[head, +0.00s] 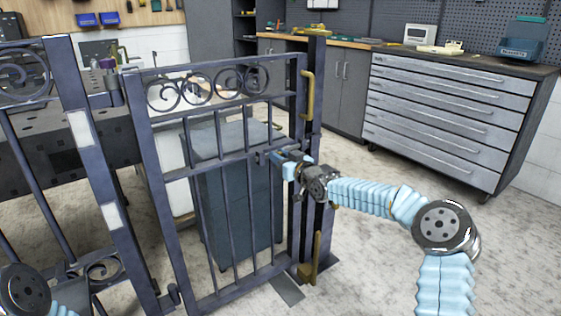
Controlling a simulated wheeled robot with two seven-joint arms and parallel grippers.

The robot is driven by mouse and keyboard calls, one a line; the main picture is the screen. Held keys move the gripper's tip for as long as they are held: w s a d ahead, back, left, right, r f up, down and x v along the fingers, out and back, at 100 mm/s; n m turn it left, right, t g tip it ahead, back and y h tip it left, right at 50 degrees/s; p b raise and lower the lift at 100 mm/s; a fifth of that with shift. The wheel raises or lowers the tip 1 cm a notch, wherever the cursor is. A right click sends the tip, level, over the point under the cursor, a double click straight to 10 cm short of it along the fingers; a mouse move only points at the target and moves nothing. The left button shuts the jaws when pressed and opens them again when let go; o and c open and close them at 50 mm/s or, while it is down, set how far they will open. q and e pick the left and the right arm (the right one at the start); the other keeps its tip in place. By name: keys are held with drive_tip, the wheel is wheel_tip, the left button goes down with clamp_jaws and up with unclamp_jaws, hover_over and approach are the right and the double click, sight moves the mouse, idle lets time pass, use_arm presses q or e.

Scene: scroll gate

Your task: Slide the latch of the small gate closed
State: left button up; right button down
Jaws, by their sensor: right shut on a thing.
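The small gate (206,137) is a dark metal frame with vertical bars and a row of scrolls near its top. It stands in front of me, with its right side up against a dark post (317,110). The latch (263,157) is a small dark part on the gate's middle rail near that post. My right gripper (283,161) is at the latch, shut on it; its fingers and the post hide part of the latch. How far the latch reaches into the post is hidden. My left arm shows only at the lower left corner, and its gripper is out of view.
A fixed scrollwork fence panel (85,140) stands at the left. A dark bin (238,195) stands behind the gate. A grey drawer cabinet (445,115) is at the back right.

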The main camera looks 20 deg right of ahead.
drive_tip(key=shift+d, duration=0.3)
drive_tip(key=c, duration=1)
unclamp_jaws()
drive_tip(key=shift+c, duration=0.2)
drive_tip(key=b+v, duration=0.1)
drive_tip(key=v, duration=1.2)
drive_tip(key=shift+s, duration=0.35)
drive_tip(key=shift+d, duration=0.1)
